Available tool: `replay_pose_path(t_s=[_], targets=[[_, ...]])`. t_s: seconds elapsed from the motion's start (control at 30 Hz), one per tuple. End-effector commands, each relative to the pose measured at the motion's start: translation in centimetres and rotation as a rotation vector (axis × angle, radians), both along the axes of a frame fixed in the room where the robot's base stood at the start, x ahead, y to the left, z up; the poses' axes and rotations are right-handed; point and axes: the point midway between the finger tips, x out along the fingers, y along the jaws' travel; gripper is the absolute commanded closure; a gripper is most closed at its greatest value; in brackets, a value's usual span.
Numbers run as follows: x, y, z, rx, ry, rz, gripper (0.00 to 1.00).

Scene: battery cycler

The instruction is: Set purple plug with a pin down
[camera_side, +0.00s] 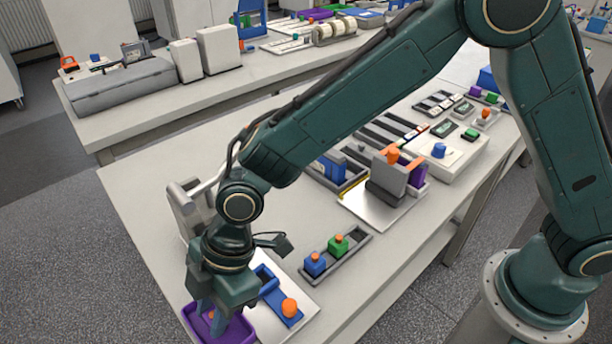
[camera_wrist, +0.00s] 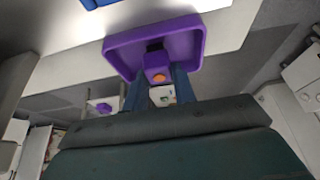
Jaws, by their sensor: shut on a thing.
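My gripper (camera_side: 212,314) is low over the purple tray (camera_side: 244,333) at the front left corner of the bench in the side view. In the wrist view, its two blue fingers (camera_wrist: 158,82) are shut on the purple plug (camera_wrist: 153,62) with its orange pin (camera_wrist: 159,78). The plug is seen against the inside of the purple tray (camera_wrist: 192,32). A dark patch shows beside the plug. I cannot tell whether the plug touches the tray floor. In the side view my gripper hides most of the plug.
A blue holder with an orange knob (camera_side: 289,308) lies on a white plate right of the tray. Behind it, a grey rack (camera_side: 352,252) holds a blue plug (camera_side: 315,264) and a green plug (camera_side: 338,245). A grey device (camera_side: 188,208) stands left of my arm. The bench's left middle is clear.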

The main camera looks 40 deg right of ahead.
Motion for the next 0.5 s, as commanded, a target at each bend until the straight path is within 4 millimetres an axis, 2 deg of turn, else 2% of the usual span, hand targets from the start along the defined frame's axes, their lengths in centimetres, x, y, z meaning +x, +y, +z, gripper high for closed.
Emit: replay_pose_path(t_s=[0.2,0.23,0.3,0.5], targets=[[0.0,0.01,-0.34,0.0,0.0,0.0,0.96],[0.0,0.0,-0.3,0.0,0.0,0.0,0.68],[0.0,0.0,-0.3,0.0,0.0,0.0,0.54],[0.0,0.01,-0.28,0.0,0.0,0.0,0.52]])
